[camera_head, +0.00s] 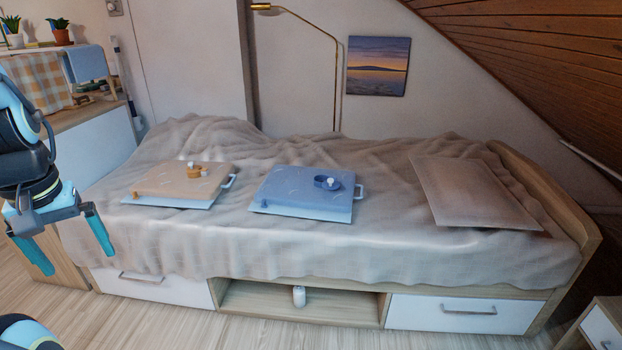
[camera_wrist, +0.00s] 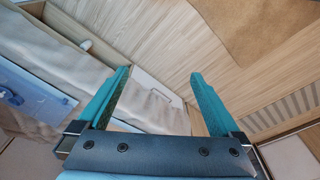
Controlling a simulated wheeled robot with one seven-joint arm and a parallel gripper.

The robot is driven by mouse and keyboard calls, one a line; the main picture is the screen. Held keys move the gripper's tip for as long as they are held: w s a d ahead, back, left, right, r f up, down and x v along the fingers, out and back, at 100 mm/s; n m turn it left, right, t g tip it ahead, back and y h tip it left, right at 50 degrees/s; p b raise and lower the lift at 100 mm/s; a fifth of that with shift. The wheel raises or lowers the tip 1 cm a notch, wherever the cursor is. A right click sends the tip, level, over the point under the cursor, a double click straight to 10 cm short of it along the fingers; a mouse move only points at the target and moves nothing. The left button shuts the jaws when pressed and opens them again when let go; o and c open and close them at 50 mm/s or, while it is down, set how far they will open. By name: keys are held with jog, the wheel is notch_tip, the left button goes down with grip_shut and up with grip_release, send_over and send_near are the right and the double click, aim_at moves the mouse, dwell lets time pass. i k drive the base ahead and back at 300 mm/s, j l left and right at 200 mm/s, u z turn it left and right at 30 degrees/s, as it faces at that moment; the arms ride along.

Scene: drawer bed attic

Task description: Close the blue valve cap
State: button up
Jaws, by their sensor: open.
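A blue flat case (camera_head: 300,189) lies on the bed. A dark blue round valve cap (camera_head: 327,183) with a small white top sits on its upper right part. I cannot tell from here whether the cap is fully seated. A small blue knob shows at the case's front left corner. Part of the blue case (camera_wrist: 22,92) also shows at the left edge of the wrist view. My gripper (camera_head: 72,250) is open and empty, left of the bed and well apart from the case. Its two teal fingers also show in the wrist view (camera_wrist: 160,85).
An orange-beige case (camera_head: 172,182) with an orange cap lies left of the blue one. A tall brass lamp (camera_head: 337,90) stands behind. A cabinet (camera_head: 85,130) stands at the left. The floor in front is mostly clear.

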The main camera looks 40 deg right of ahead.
aim_at(332, 184)
jog(key=i+l+z, duration=0.45)
jog(key=i+l, duration=0.5)
